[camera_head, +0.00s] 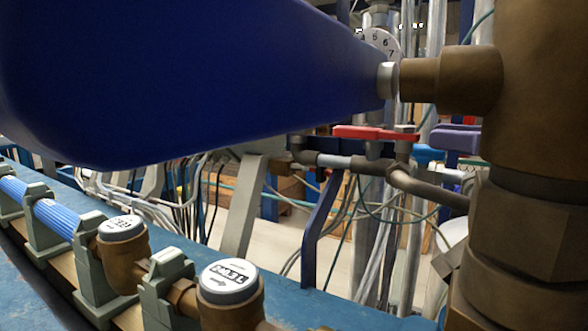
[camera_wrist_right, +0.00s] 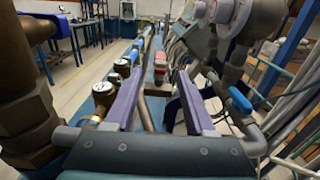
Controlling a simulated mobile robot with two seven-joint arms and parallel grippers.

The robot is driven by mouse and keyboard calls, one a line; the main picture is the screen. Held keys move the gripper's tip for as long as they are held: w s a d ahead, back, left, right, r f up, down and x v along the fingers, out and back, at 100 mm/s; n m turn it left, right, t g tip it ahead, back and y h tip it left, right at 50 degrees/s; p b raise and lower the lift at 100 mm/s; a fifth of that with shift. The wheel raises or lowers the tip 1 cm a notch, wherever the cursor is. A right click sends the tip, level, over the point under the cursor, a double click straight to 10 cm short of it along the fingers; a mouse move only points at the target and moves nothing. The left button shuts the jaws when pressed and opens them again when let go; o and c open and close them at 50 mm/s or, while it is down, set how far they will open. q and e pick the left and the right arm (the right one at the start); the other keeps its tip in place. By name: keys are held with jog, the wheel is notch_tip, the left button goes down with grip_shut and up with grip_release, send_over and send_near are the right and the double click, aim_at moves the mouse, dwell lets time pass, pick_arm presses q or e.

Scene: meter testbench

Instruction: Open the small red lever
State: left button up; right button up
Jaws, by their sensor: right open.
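The small red lever (camera_head: 375,132) lies roughly level on top of a valve on a grey pipe, right of centre in the head view. In the right wrist view the red lever (camera_wrist_right: 160,68) shows ahead, between the two purple fingers. My right gripper (camera_head: 456,138) shows as a purple finger just right of the red lever; pipes and brass fittings hide most of it. In the right wrist view my right gripper (camera_wrist_right: 158,76) is open, with nothing between its fingers. I cannot tell the exact distance to the lever. My left gripper is not in view.
A large dark blue handle (camera_head: 190,75) on a brass valve (camera_head: 535,90) fills the upper left foreground. Water meters (camera_head: 229,283) sit along the blue bench at lower left. A blue lever (camera_wrist_right: 240,100) and pipes are close right of the gripper in the wrist view.

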aim_at(382, 130)
jog(key=shift+w+a+r, duration=0.1)
jog(key=shift+w+a, duration=0.1)
jog(key=shift+a, duration=0.05)
jog(key=p+x, duration=0.1)
jog(key=x, duration=0.7)
jog(key=shift+w+a, duration=0.2)
jog(key=shift+a, duration=0.05)
jog(key=shift+c, duration=0.2)
grip_shut()
dwell(0.8)
